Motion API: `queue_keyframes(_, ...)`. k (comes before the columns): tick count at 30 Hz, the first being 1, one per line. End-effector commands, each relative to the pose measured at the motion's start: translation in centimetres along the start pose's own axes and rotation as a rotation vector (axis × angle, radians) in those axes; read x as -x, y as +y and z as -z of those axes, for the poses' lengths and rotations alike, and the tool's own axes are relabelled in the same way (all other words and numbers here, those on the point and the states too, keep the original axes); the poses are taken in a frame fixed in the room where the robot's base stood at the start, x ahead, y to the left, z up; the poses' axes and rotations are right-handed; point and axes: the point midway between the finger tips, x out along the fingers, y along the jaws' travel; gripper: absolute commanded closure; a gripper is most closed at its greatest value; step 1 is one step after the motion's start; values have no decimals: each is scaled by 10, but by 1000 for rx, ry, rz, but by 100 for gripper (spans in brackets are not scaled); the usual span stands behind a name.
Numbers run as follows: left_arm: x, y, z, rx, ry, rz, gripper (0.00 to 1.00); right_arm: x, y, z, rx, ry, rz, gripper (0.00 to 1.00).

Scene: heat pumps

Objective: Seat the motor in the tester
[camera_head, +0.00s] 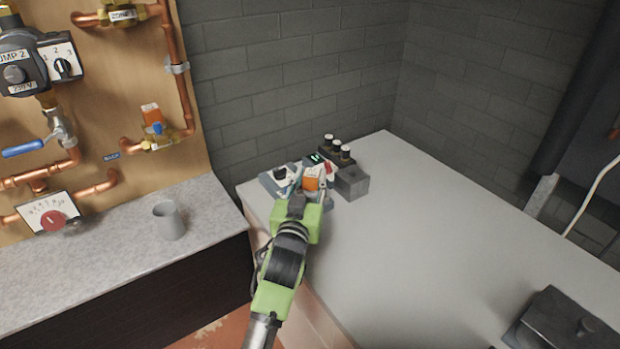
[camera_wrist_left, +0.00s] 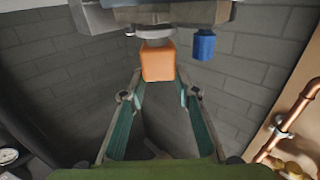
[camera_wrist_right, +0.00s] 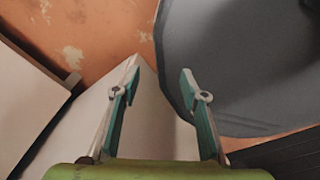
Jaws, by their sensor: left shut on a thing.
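The orange motor (camera_head: 312,178) with a white label is at the tips of my left gripper (camera_head: 306,192), over the back left corner of the light worktop. My left gripper is shut on it. In the left wrist view the orange motor (camera_wrist_left: 158,62) shows between the fingertips, against a grey body. The tester appears to be the blue-grey unit (camera_head: 268,184) with a black knob and a small green display close by. My gripper hides part of it, so I cannot tell whether the motor is seated. My right gripper (camera_wrist_right: 160,82) is open and empty.
A dark lidded box (camera_head: 558,322) is at front right. The worktop's middle is clear.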

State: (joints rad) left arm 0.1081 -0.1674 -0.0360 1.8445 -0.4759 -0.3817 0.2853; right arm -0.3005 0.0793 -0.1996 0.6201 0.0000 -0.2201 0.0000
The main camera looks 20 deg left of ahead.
Motion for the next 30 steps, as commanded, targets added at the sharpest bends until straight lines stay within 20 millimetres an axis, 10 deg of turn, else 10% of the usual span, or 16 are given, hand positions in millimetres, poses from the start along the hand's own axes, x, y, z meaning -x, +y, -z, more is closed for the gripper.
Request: queue_keyframes(30,0,0,-6,1,2,0,97,-2,-1,0,0,1,1,60)
